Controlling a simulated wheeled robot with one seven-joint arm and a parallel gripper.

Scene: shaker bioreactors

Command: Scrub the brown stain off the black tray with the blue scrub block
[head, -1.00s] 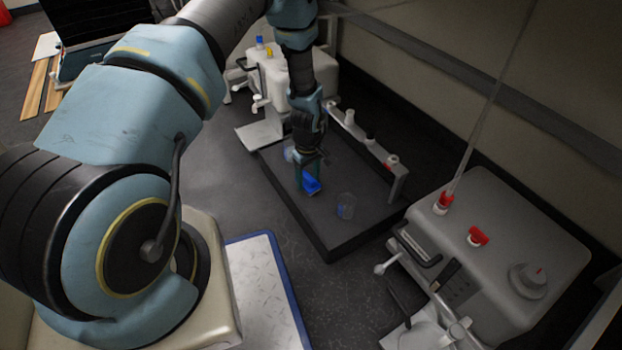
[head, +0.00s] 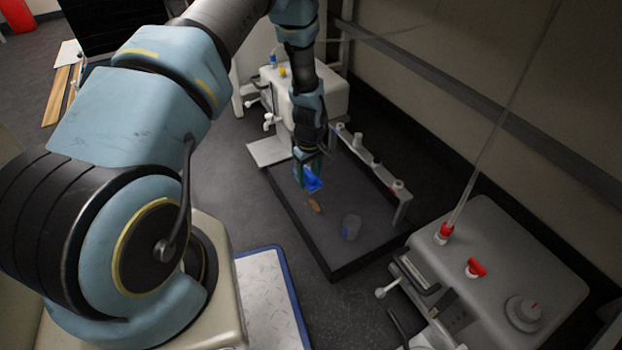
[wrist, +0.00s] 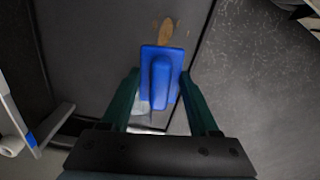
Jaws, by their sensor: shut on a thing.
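The blue scrub block (head: 312,181) is held in my gripper (head: 307,166), which is shut on it. The wrist view shows the block (wrist: 160,78) between the two green fingers of my gripper (wrist: 160,100). The brown stain (head: 315,205) is on the black tray (head: 293,217), just to the front of the block. In the wrist view the stain (wrist: 166,32) shows just beyond the block's far end on the tray surface (wrist: 95,45). I cannot tell whether the block touches the tray.
A rail with several bottles (head: 368,165) runs along the tray's back right side. A white machine (head: 320,97) stands behind, and a grey machine (head: 500,265) with red caps stands at the right.

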